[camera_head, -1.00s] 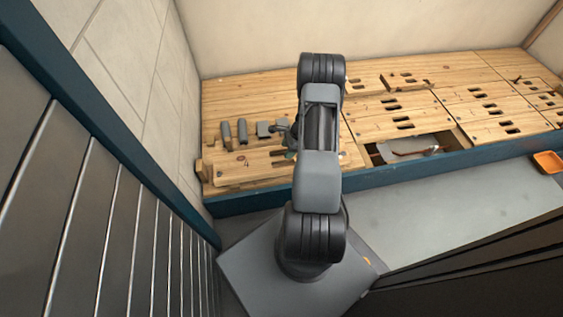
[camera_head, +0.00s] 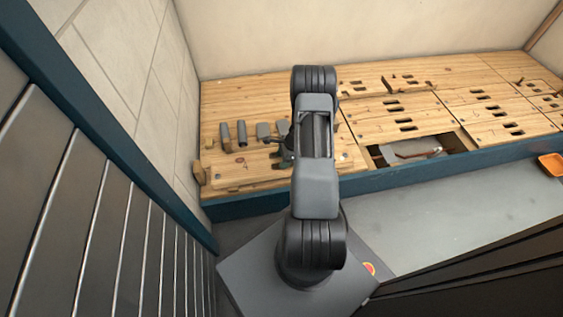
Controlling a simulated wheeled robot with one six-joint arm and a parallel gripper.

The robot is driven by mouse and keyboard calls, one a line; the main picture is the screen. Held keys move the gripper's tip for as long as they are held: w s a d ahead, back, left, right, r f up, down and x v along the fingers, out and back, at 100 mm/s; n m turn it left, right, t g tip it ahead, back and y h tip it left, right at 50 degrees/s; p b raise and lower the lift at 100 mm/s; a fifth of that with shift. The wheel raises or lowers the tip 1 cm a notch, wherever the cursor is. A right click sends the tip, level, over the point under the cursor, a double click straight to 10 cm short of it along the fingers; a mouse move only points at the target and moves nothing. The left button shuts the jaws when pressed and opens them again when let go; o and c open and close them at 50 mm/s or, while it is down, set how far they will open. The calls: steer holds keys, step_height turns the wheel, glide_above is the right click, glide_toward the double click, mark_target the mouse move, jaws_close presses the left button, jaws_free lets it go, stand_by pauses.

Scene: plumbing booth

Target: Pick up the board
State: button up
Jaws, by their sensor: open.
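Several wooden boards form the top of a long bench. One board (camera_head: 235,175) lies at the bench's front left, with a dark mark on it and small grey parts along its back. Another slotted board (camera_head: 400,120) lies in the middle, behind an open recess. My gripper (camera_head: 284,150) is open and low over the front-left board's right part, by the grey parts. My own arm hides most of it and the board surface there. I cannot tell whether it touches the board, nor which board is the task's.
Grey cylinders (camera_head: 241,133) stand at the left. The open recess (camera_head: 420,150) holds a brown-handled tool. More slotted boards (camera_head: 500,118) lie to the right. An orange tray (camera_head: 552,164) is at the far right. A ribbed dark panel (camera_head: 110,215) closes the left side.

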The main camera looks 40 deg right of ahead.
steer(key=shift+f, duration=0.25)
stand_by(0.3)
steer(key=shift+c, duration=0.4)
jaws_close()
stand_by(0.3)
